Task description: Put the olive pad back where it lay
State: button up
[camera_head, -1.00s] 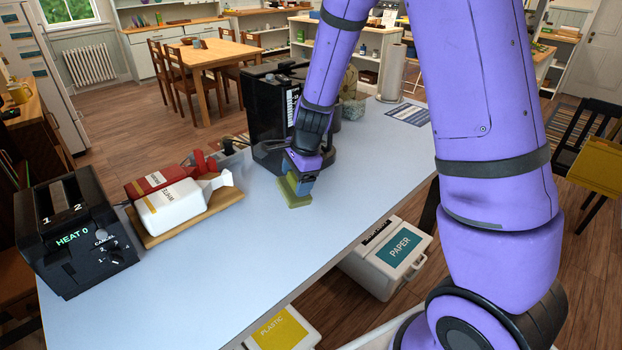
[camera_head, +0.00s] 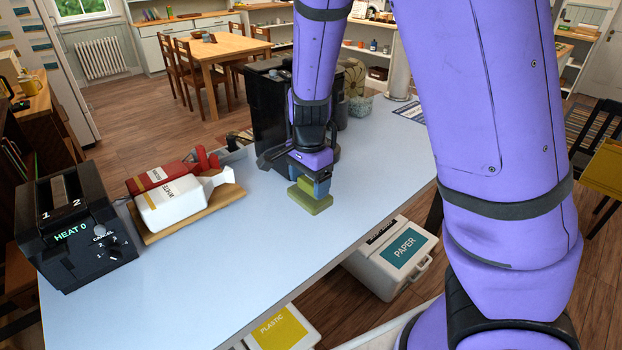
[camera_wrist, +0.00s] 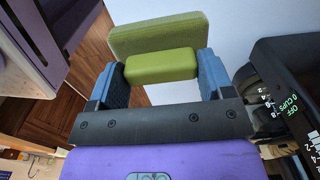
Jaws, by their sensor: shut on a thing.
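The olive pad (camera_head: 311,201) is a flat green block with a smaller raised grip on top. In the wrist view its wide base (camera_wrist: 160,32) and its raised grip (camera_wrist: 161,66) both show. My gripper (camera_head: 312,186) is shut on the raised grip, with one blue finger on each side; the fingers also show in the wrist view (camera_wrist: 161,76). The pad is over the pale blue table (camera_head: 240,250), near its front edge. I cannot tell whether its underside touches the table.
A black machine (camera_head: 268,125) stands close behind my gripper. At left are a black toaster (camera_head: 75,230) and a wooden board (camera_head: 190,222) with a white bottle (camera_head: 175,205) and a red one (camera_head: 160,175). A paper bin (camera_head: 392,258) stands below the front edge.

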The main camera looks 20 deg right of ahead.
jog(key=shift+f, duration=5.35)
jog(key=o, duration=0.8)
jog(key=shift+o, duration=0.2)
jog(key=shift+r, duration=4.5)
jog(key=shift+r, duration=0.1)
